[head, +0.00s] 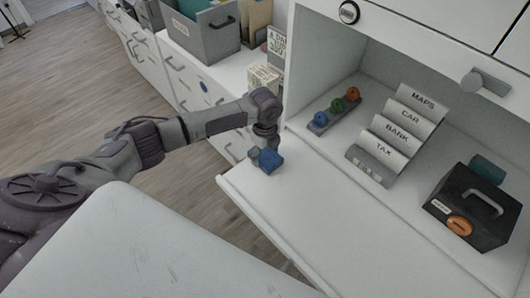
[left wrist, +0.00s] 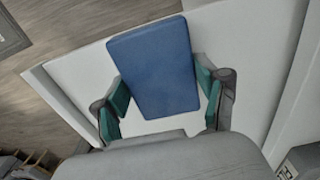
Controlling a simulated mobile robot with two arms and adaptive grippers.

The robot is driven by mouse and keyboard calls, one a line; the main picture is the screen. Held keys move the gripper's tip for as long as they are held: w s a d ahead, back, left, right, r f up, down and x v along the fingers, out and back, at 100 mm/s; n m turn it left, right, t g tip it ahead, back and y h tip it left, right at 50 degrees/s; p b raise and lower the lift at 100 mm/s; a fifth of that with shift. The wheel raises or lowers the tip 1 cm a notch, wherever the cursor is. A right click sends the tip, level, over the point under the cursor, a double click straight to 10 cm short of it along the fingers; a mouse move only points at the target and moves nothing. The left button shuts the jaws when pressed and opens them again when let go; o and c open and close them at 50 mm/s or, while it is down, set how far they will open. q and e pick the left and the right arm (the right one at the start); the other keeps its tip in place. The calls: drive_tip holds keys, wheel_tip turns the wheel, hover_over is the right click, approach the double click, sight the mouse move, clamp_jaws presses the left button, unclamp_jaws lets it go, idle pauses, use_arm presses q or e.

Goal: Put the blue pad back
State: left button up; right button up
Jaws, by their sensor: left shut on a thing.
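The blue pad (head: 270,160) is a flat rounded rectangle at the left edge of the white desk board in the head view. It also shows large in the left wrist view (left wrist: 152,66). My left gripper (head: 257,155) is shut on it, with a green-padded finger on each side of the pad (left wrist: 162,103). The pad is over the board near its edge; I cannot tell whether it touches the surface. My right gripper is not in view.
On the shelf desk (head: 310,205) stand a rack with blue, green and orange knobs (head: 335,112), a labelled file stand (head: 392,140) and a black box with a handle (head: 472,208). A grey bin (head: 210,35) stands behind on a cabinet. The board's front is clear.

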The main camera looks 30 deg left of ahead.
sight(265, 155)
use_arm(q)
drive_tip(key=shift+f, duration=0.1)
drive_tip(key=o, duration=1.1)
wheel_tip(265, 155, up, 12)
drive_tip(key=b, duration=0.1)
drive_tip(key=shift+d, duration=0.1)
